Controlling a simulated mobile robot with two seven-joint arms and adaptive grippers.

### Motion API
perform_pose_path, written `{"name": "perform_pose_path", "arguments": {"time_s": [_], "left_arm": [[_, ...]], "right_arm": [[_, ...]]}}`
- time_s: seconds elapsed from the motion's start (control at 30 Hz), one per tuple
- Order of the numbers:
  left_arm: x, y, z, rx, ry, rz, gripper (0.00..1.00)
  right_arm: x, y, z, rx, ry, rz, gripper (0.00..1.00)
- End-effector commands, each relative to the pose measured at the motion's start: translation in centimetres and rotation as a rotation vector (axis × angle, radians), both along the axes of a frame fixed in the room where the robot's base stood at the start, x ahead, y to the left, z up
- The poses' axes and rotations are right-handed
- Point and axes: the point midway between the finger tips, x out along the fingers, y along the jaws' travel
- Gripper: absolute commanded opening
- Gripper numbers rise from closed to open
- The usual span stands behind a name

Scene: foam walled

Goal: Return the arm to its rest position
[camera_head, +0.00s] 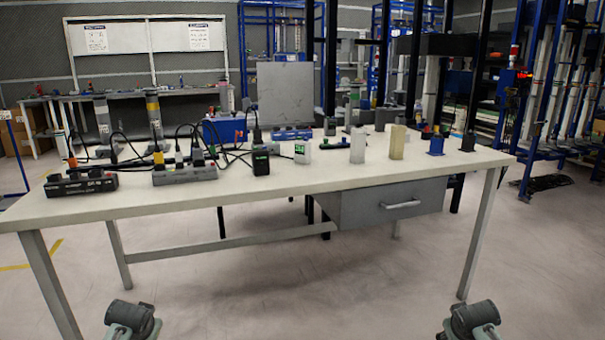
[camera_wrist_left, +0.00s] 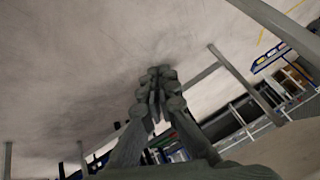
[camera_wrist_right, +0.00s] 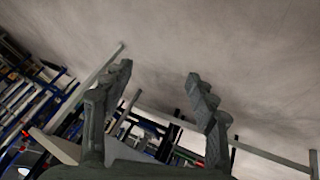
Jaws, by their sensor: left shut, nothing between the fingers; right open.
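In the head view parts of both my arms show at the bottom edge, the left arm (camera_head: 130,318) at lower left and the right arm (camera_head: 472,320) at lower right, both in front of the table and below its top. In the left wrist view my left gripper (camera_wrist_left: 156,75) has its fingers together with nothing between them. In the right wrist view my right gripper (camera_wrist_right: 160,75) has its fingers wide apart and empty, with floor behind them. The fingers do not show in the head view.
A white table (camera_head: 250,193) with a grey drawer (camera_head: 385,207) stands ahead. A black power strip (camera_head: 80,184), cables, a small black device (camera_head: 261,163) and several blocks sit on it. Blue racks (camera_head: 560,100) stand at the back right. The floor (camera_head: 300,285) before the table looks clear.

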Motion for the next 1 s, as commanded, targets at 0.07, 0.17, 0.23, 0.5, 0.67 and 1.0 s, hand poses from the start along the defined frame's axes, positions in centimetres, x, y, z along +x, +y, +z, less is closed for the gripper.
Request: {"name": "perform_pose_path", "arguments": {"time_s": [0.07, 0.17, 0.23, 0.5, 0.67, 1.0], "left_arm": [[-3.7, -1.6, -3.1, -0.018, 0.041, -0.019, 0.00], [-9.2, -3.8, -6.6, -0.046, 0.094, -0.039, 0.00], [-13.7, -5.3, -8.6, -0.068, 0.133, -0.051, 0.00], [-28.3, -9.4, -12.1, -0.144, 0.255, -0.064, 0.00], [-31.5, -10.2, -12.2, -0.161, 0.281, -0.061, 0.00], [-31.7, -10.2, -12.2, -0.163, 0.283, -0.062, 0.00]], "right_arm": [[-3.7, 1.7, -3.1, 0.018, 0.041, 0.018, 0.58], [-9.2, 3.8, -6.5, 0.045, 0.093, 0.038, 0.58], [-13.7, 5.3, -8.7, 0.070, 0.133, 0.050, 0.58], [-28.3, 9.4, -12.1, 0.145, 0.255, 0.062, 0.58], [-31.6, 10.1, -12.2, 0.163, 0.281, 0.060, 0.58], [-31.7, 10.2, -12.2, 0.163, 0.282, 0.060, 0.58]]}}
